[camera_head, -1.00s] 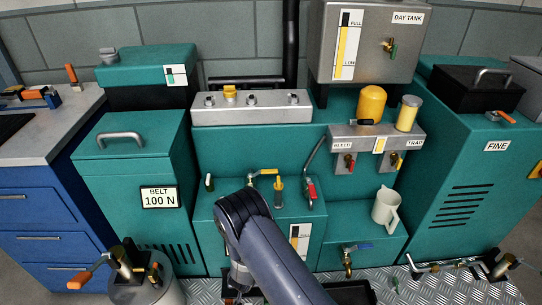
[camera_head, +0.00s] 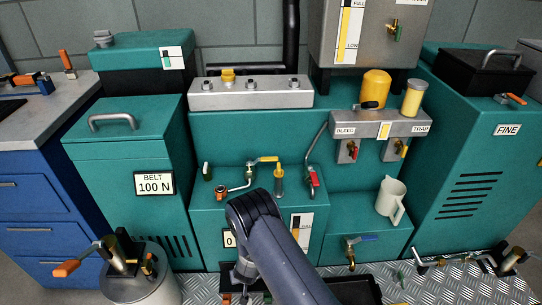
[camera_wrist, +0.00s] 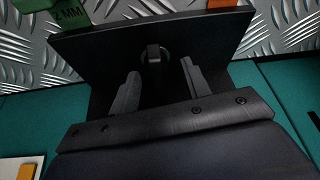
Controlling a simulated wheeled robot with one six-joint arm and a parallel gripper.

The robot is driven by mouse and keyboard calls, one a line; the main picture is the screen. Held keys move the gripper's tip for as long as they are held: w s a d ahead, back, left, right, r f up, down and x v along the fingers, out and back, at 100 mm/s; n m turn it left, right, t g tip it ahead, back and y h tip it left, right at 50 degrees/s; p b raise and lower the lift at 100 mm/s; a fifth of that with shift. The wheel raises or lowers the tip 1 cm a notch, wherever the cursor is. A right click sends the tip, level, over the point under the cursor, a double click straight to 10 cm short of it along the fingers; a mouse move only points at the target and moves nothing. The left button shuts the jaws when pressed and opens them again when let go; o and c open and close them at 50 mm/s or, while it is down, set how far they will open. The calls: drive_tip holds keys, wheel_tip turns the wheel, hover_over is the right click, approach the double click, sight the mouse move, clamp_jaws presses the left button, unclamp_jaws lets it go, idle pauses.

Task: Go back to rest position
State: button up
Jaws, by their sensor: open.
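My arm (camera_head: 268,240) reaches down the lower middle of the head view, bent at a dark joint in front of the low teal tank (camera_head: 318,192). Its end is mostly hidden there. In the wrist view my gripper (camera_wrist: 157,88) is open, with its two grey fingers apart and nothing held between them. A black tray-like panel (camera_wrist: 215,40) lies just beyond the fingers, and a small dark ring (camera_wrist: 155,54) shows between them. I cannot tell whether the fingers touch the panel.
A white jug (camera_head: 390,201) stands on a teal ledge at right. A metal can (camera_head: 140,287) with an orange-handled valve is at lower left. A valve assembly (camera_head: 508,262) is at lower right. A blue workbench (camera_head: 40,205) stands at left. Chequered metal floor (camera_head: 400,290) shows in front.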

drive_tip(key=shift+f+n+g+y+b, duration=0.2)
drive_tip(key=shift+n+b, duration=0.45)
drive_tip(key=shift+b, duration=1.75)
drive_tip(key=shift+r+n+y+b, duration=0.2)
drive_tip(key=shift+n+b, duration=0.5)
drive_tip(key=shift+b, duration=1.7)
drive_tip(key=shift+f+n+g+y+b, duration=0.1)
drive_tip(key=shift+f+n+y+b, duration=0.4)
drive_tip(key=shift+b, duration=1.9)
drive_tip(key=p+v, duration=0.3)
drive_tip(key=v, duration=0.6)
drive_tip(key=shift+a+r+h, duration=0.2)
drive_tip(key=shift+h, duration=0.1)
drive_tip(key=shift+w, duration=0.1)
